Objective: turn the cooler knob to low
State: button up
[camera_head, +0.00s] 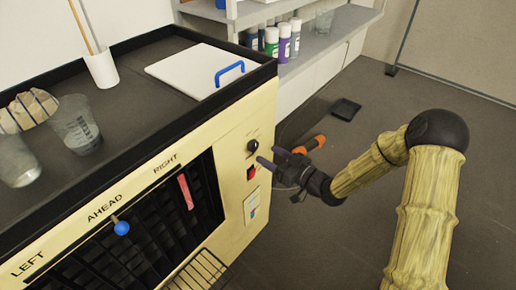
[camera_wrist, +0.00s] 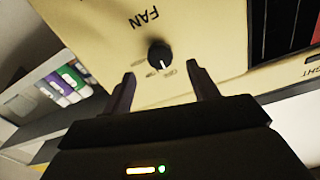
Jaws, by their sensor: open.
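The cooler (camera_head: 230,150) is a cream unit with dark louvres on its front. Its fan knob (camera_head: 253,146) is round and black, on the front panel's right part. In the wrist view the knob (camera_wrist: 160,54) sits below the word FAN, with a white pointer mark aimed down toward my gripper. Small labels around the knob are too blurred to read. My gripper (camera_head: 267,156) is beside the panel's right side in the head view. In the wrist view my gripper (camera_wrist: 160,75) is open, with the knob seen between and just beyond the fingertips, apparently untouched.
A red switch (camera_head: 252,173) is just below the knob. On the cooler top are a white board (camera_head: 190,68) with a blue handle, and a clear cup (camera_head: 77,125). A shelf (camera_head: 325,35) with spray cans stands behind. An orange-handled tool (camera_head: 308,145) lies beyond my gripper.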

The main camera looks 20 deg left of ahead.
aim_at(256, 147)
jog(key=x, duration=0.5)
jog(key=shift+w+a, duration=0.15)
jog(key=shift+a, duration=0.15)
jog(key=c, duration=1)
